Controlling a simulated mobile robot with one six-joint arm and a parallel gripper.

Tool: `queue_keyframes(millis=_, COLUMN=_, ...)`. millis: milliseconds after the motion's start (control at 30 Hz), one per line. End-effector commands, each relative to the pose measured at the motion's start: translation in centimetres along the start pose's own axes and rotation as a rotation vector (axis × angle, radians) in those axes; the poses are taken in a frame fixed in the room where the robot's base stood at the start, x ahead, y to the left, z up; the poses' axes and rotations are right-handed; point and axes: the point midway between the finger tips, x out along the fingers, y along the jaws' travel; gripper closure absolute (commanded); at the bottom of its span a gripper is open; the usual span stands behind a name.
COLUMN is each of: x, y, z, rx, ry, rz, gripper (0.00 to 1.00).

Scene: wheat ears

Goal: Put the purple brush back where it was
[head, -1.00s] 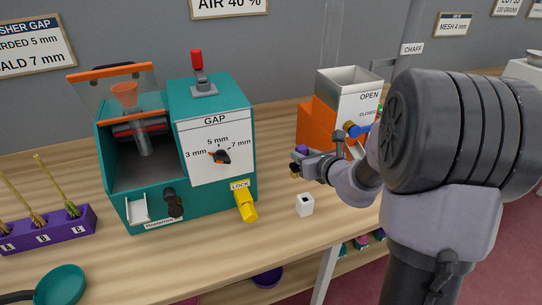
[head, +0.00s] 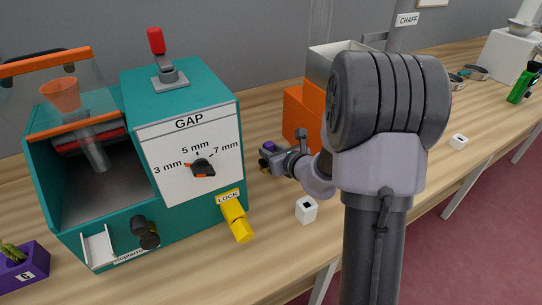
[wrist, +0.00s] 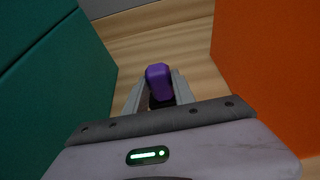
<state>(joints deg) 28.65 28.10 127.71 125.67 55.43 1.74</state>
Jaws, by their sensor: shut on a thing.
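The purple brush is held in my gripper. Its purple end shows between the fingers in the wrist view (wrist: 159,78), and a small purple part shows in the head view (head: 268,146). My gripper (head: 266,160) is shut on it, above the table between the teal machine and the orange machine. A small white block with a dark square hole (head: 306,210) stands on the table, in front and to the right of my gripper. It is apart from the brush. The brush's lower end is hidden.
The teal machine (head: 215,110) with its yellow lock handle (head: 237,221) stands left. The orange machine (head: 296,116) stands close on the right, partly behind my arm. Another white block (head: 458,142) is farther right. Bare table lies around the near block.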

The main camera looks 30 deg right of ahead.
Motion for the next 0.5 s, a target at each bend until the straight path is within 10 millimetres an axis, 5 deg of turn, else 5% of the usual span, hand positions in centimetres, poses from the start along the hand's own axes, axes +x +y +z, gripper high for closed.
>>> queue_keyframes(millis=233, x=0.06, y=0.01, z=-0.16, rx=0.000, ry=0.000, rz=0.000, gripper=1.00)
queue_keyframes(millis=267, x=0.06, y=0.01, z=-0.19, rx=0.000, ry=0.000, rz=0.000, gripper=0.68)
queue_keyframes(millis=300, x=0.02, y=0.01, z=-0.10, rx=0.000, ry=0.001, rz=0.000, gripper=0.60)
queue_keyframes(millis=367, x=0.01, y=0.01, z=-0.08, rx=0.000, ry=0.001, rz=0.000, gripper=0.48)
queue_keyframes(millis=500, x=0.01, y=0.01, z=-0.06, rx=0.000, ry=0.000, rz=0.000, gripper=0.48)
